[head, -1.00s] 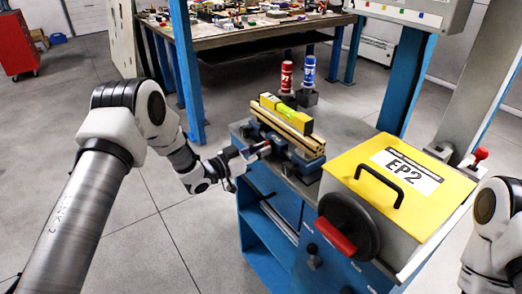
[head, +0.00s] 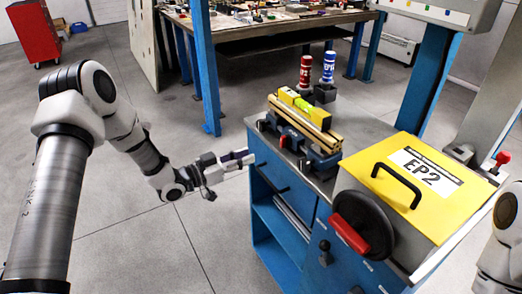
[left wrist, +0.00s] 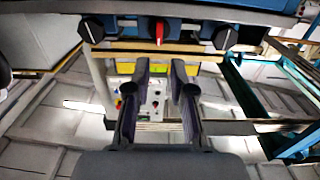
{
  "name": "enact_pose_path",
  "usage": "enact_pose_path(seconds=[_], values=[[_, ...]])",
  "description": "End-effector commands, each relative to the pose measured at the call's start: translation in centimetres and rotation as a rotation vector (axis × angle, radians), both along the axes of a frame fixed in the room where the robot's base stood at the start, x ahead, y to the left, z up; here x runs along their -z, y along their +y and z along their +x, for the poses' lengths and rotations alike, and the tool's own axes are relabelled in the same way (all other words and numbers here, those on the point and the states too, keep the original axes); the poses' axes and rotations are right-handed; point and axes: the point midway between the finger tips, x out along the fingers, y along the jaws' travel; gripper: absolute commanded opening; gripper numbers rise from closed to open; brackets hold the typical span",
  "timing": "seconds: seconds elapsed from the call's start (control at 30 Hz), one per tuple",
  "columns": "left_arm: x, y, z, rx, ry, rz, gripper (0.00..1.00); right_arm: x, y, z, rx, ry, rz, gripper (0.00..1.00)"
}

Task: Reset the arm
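My left arm comes in from the left in the head view. Its gripper (head: 240,160) is empty, left of the blue vise (head: 318,160) and apart from it. In the left wrist view the two dark fingers of this gripper (left wrist: 159,70) stand apart with nothing between them. The vise has a red handle (head: 284,141), and a red knob (left wrist: 159,32) between black knobs shows at the top of the wrist view. Only a white part of my right arm (head: 505,240) shows at the right edge; its gripper is out of view.
A yellow level (head: 304,107) lies on wooden strips on the vise. A red bottle (head: 306,72) and a blue bottle (head: 328,67) stand behind. A yellow EP2 box (head: 415,190) with a handwheel (head: 362,226) is at right. Open floor lies left of the blue bench (head: 280,225).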

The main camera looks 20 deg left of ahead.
Motion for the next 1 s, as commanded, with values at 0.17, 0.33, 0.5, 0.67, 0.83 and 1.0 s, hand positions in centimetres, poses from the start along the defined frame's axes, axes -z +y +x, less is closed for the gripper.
enact_pose_path(seconds=[0.17,0.33,0.5,0.67,0.83,1.0], values=[[0.0,0.5,-0.8,0.002,-0.001,-0.001,0.23,0.0,0.0,0.0,0.000,0.000,0.000,0.66],[0.0,0.5,-0.7,0.002,-0.001,-0.001,0.23,0.0,0.0,0.0,0.000,0.000,0.000,0.66],[0.0,0.5,-0.7,0.002,-0.001,-0.001,0.23,0.0,0.0,0.0,0.000,0.000,0.000,0.66],[2.4,-0.9,-1.4,0.031,0.044,0.015,0.23,0.0,0.0,0.0,0.000,0.000,0.000,0.66],[11.3,-7.4,-6.8,0.073,0.320,0.047,0.23,0.0,0.0,0.0,0.000,0.000,0.000,0.66],[22.2,-9.4,-17.6,-0.087,0.811,0.194,0.23,0.0,0.0,0.0,0.000,0.000,0.000,0.66]])
